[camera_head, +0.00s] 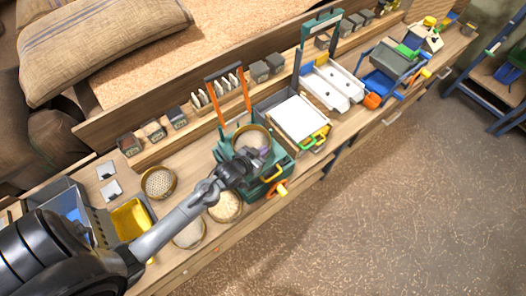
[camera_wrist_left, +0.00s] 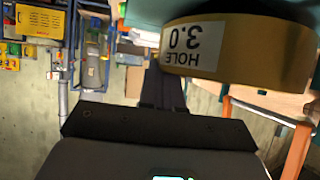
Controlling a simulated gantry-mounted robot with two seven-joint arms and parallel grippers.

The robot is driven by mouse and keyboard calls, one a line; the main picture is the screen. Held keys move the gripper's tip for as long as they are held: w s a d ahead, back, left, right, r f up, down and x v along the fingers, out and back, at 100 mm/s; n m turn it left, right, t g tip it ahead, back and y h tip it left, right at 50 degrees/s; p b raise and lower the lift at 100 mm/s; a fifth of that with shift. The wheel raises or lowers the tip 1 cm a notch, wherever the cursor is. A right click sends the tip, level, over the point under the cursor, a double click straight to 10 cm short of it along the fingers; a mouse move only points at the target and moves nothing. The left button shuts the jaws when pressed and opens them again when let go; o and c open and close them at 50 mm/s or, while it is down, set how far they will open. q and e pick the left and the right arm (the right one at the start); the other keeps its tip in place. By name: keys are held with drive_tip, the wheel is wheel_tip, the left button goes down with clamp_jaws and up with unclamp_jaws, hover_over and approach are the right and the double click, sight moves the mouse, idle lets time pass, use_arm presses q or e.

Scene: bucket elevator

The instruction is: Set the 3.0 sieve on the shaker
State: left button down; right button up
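The 3.0 sieve (camera_head: 252,131) is a round brass-coloured ring at the top of the green shaker (camera_head: 226,158). In the left wrist view the sieve wall (camera_wrist_left: 255,50) is very close, with an upside-down white "HOLE 3.0" label. My left gripper (camera_head: 250,160) is at the sieve's near side; its dark fingers (camera_wrist_left: 163,88) are close together at the rim and appear shut on it. The fingertips are partly hidden. I cannot tell whether the sieve rests on the shaker or hangs just above it. My right gripper is not in view.
Other sieves (camera_head: 158,182) lie on the bench left of the shaker and below my left arm. A yellow bin (camera_head: 132,218) stands at left. An orange-posted rack (camera_head: 245,91) rises behind the shaker; a white tray (camera_head: 297,120) is to its right.

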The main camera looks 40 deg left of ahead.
use_arm(q)
drive_tip(key=shift+f, duration=0.25)
drive_tip(key=shift+f, duration=0.3)
drive_tip(key=c, duration=1.3)
unclamp_jaws()
drive_tip(key=shift+c, duration=0.2)
drive_tip(key=shift+s+r, duration=0.1)
drive_tip(key=shift+r, duration=0.25)
drive_tip(key=s+d+r+g, duration=0.2)
drive_tip(key=s+g, duration=0.1)
drive_tip(key=s, duration=0.4)
drive_tip(key=s+d+r+m+g, duration=0.1)
drive_tip(key=s+d+r+g, duration=0.1)
drive_tip(key=s, duration=0.6)
drive_tip(key=s+d+r+g, duration=0.2)
drive_tip(key=s+d+g, duration=0.1)
drive_tip(key=s, duration=0.4)
drive_tip(key=shift+s+r+m+g+b, duration=0.3)
drive_tip(key=shift+s+r+m+b, duration=0.05)
drive_tip(key=shift+r+m+b, duration=0.05)
